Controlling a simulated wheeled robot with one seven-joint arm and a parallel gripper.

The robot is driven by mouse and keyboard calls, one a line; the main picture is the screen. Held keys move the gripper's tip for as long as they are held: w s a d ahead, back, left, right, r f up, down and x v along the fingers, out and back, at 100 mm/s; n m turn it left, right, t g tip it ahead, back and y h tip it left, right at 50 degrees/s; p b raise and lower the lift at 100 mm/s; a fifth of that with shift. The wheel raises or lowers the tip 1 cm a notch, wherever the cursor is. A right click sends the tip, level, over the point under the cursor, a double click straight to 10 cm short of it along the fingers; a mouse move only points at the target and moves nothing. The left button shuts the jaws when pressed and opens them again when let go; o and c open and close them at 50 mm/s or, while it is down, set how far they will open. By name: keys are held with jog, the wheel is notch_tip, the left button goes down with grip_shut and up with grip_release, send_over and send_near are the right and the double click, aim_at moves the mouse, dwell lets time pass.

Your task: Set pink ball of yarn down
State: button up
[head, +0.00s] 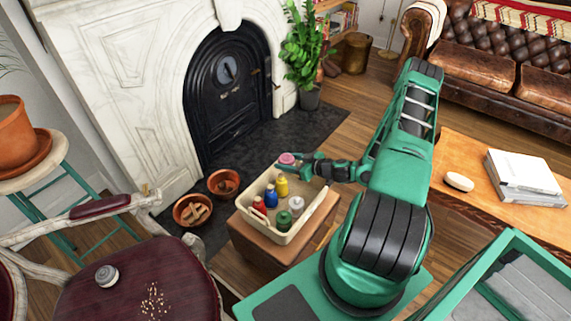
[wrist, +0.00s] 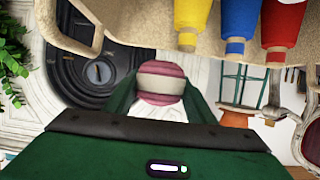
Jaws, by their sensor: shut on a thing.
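The pink ball of yarn (head: 287,158), banded pink and pale, is between the fingers of my gripper (head: 291,161). My gripper is shut on it at the far edge of a cream tray (head: 262,234). From the head view I cannot tell whether the ball touches the tray. In the wrist view the ball (wrist: 160,83) sits between the two green fingers (wrist: 158,96), with the tray rim (wrist: 115,50) above it in the picture, apart from it. The ball's lower part is hidden by my gripper.
A dark red chair (head: 140,280) is at lower left.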

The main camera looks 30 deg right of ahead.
jog(key=shift+f, duration=0.25)
jog(key=shift+f, duration=0.6)
jog(key=o, duration=1)
jog(key=shift+o, duration=0.2)
